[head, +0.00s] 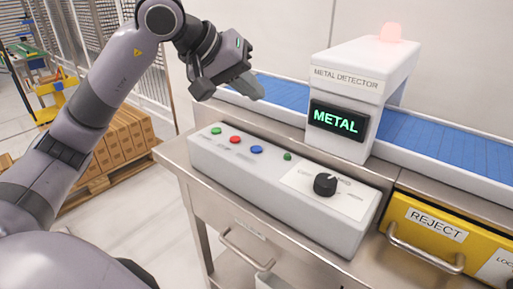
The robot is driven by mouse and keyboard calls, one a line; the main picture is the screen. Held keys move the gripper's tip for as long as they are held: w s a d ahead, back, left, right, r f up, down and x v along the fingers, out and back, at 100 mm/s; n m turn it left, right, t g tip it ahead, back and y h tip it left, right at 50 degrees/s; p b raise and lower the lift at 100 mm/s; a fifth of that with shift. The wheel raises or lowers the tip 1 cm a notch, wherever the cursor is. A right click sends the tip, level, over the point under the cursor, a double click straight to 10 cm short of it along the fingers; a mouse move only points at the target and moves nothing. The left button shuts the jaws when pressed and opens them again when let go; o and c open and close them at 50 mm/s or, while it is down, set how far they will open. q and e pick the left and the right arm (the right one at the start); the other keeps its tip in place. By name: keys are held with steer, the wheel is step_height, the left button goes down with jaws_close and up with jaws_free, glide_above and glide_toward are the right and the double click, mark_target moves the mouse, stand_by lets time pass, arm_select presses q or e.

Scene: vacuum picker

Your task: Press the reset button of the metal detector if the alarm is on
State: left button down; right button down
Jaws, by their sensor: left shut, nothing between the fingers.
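The white metal detector (345,110) stands over the blue conveyor, with a dark screen (337,119) reading "METAL" in green. A pale red alarm lamp (391,32) on its top looks lit. A white control box in front carries a green button (216,131), a red button (235,139), a blue button (256,149), a small green button (287,156) and a black knob (325,184). Their labels are too small to read. My left gripper (258,92) is shut and empty, above and behind the colored buttons, apart from them. My right gripper is not in view.
The blue conveyor belt (440,143) runs behind the control box. A yellow reject bin (428,222) with a handle is at the right. The metal table (176,158) has a drawer handle (245,248) in front. Cardboard boxes (124,139) on a pallet stand at the left.

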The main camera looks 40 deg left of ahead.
arm_select(q)
steer(key=f+b, duration=0.1)
steer(key=f, duration=0.1)
steer(key=b, duration=0.6)
glide_above(252, 149)
step_height(252, 149, down, 6)
steer(key=shift+f, duration=0.35)
stand_by(1.3)
steer(key=shift+f+b, duration=0.4)
steer(key=shift+b, duration=0.2)
steer(key=shift+f+b, duration=0.3)
steer(key=shift+f, duration=0.1)
stand_by(0.6)
steer(key=shift+r+p, duration=0.75)
steer(key=shift+r, duration=0.1)
steer(key=shift+r, duration=0.1)
